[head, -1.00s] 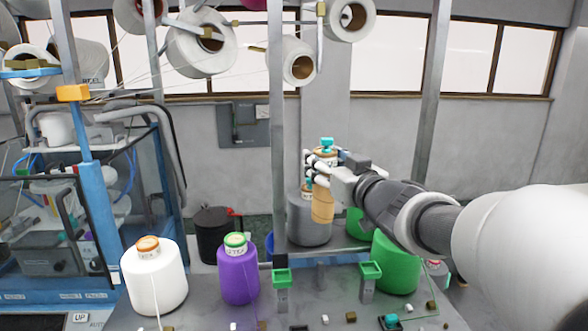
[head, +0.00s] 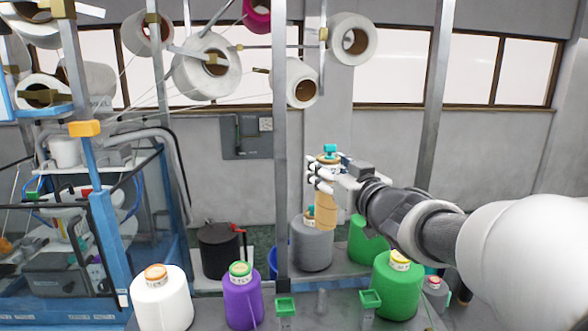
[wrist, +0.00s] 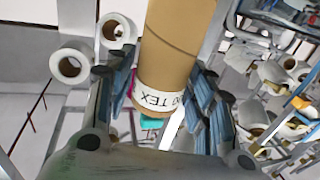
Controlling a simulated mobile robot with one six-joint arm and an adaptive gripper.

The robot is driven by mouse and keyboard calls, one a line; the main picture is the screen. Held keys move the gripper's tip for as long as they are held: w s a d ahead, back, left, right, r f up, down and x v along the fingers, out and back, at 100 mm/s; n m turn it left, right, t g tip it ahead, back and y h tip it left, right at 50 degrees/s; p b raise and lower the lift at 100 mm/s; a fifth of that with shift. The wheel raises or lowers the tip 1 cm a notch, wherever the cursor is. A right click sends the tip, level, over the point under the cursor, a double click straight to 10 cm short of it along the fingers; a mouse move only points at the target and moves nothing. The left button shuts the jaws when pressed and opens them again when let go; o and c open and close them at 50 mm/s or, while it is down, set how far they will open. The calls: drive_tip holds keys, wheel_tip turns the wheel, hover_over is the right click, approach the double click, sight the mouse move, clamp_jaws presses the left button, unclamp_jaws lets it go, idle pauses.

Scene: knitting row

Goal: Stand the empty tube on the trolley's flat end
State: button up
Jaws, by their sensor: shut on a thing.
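The empty tube (head: 326,210) is a tan cardboard cone held upright in front of me, right of the centre in the head view. A teal piece shows at its top. My gripper (head: 322,174) is shut around the tube's upper part. In the wrist view the tube (wrist: 176,55) lies between the two fingers, with a white "TEX" label band and teal at the near end. The grey trolley top (head: 208,315) is at the bottom edge of the head view, mostly cut off. I cannot tell which part of it is the flat end. The tube is held above the trolley's level.
White (head: 163,302), purple (head: 243,302) and green (head: 397,285) yarn cones stand along the trolley, with green-topped posts (head: 370,298) between. A grey cone (head: 311,247) stands behind the tube. A metal upright (head: 281,150) is close on the left. Yarn packages hang above.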

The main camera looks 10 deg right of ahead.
wheel_tip(320, 180, up, 8)
drive_tip(key=p, duration=0.7)
drive_tip(key=shift+f, duration=0.25)
